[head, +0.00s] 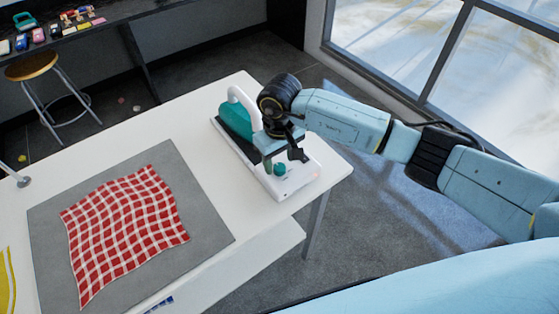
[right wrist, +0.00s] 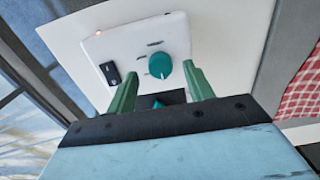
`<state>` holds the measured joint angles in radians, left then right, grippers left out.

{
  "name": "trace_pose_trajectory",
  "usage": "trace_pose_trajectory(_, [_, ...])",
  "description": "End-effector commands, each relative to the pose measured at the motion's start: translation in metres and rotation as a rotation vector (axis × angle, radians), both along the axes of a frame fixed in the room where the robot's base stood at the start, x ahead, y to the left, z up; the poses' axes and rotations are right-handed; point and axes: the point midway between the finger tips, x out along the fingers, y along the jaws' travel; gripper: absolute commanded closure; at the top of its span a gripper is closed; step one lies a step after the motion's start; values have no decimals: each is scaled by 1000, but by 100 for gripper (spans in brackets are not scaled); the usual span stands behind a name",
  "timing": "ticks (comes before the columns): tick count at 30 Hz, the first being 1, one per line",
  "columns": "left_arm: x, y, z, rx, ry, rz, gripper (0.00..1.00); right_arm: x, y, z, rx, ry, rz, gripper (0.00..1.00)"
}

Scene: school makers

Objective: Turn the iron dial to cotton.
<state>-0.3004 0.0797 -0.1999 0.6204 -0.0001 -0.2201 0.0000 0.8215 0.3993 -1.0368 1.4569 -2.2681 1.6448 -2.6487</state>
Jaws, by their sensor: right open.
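The teal dial (head: 280,169) sits on the front of a white iron station (head: 293,183), near the right corner of the white table. In the right wrist view the dial (right wrist: 160,66) is round, with small dark marks beside it that are too small to read. The teal iron (head: 235,120) with a white handle rests on the station. My right gripper (head: 281,156) is just over the dial. In the right wrist view its green fingers (right wrist: 160,72) are open, one to each side of the dial; I cannot tell whether they touch it. My left gripper is not in view.
A black switch (right wrist: 110,73) and a small red light (right wrist: 98,33) are on the same panel. A red checked cloth (head: 125,225) lies on a grey mat (head: 205,230) left of the station. A stool (head: 45,90) stands at the back left. Windows are at the right.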

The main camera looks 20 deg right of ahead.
Motion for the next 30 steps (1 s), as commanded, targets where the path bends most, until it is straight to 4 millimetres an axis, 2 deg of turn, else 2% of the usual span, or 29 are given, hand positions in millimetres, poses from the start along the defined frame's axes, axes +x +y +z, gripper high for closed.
trace_pose_trajectory(6, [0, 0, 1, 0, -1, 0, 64, 0, 0, -17, 1, 0, 0, 48])
trace_pose_trajectory(15, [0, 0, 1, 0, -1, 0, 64, 0, 0, -19, 1, -1, 0, 49])
trace_pose_trajectory(25, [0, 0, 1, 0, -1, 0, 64, 0, 0, -18, 1, -1, 0, 92])
trace_pose_trajectory(30, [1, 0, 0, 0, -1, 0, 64, 0, 0, -19, 1, -2, -8, 92])
